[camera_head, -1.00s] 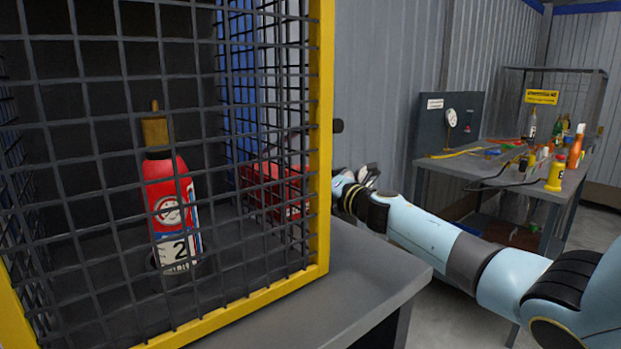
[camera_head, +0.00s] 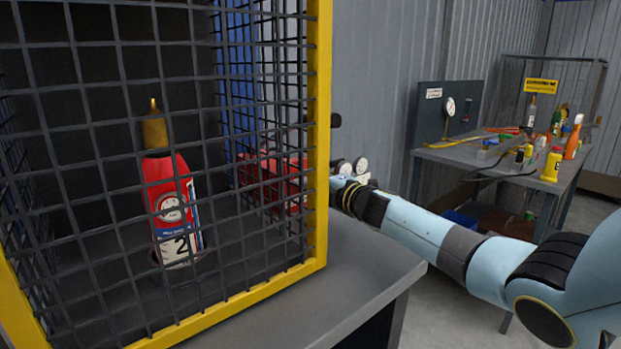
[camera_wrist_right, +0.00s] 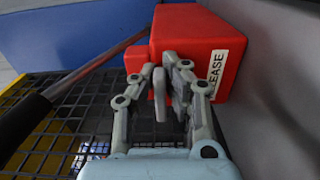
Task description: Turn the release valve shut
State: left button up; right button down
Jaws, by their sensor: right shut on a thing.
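The turning angle of that part cannot be told. In the head view red parts (camera_head: 268,178) show through the cage mesh, and my right gripper (camera_head: 350,168) is just past the yellow cage post, partly hidden. My left gripper is not in view.
A yellow-framed mesh cage (camera_head: 318,130) encloses a red extinguisher (camera_head: 168,190) labelled 2. A dark bar (camera_wrist_right: 75,80) crosses the wrist view beside the gripper. A grey wall (camera_wrist_right: 280,80) stands close on its right. A cluttered workbench (camera_head: 470,155) stands at the back right.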

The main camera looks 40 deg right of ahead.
jog(key=shift+f, duration=0.1)
jog(key=c, duration=1.4)
grip_release()
jog(key=shift+o, duration=0.2)
jog(key=s, duration=0.8)
jog(key=s+d, duration=0.1)
jog(key=s, duration=0.3)
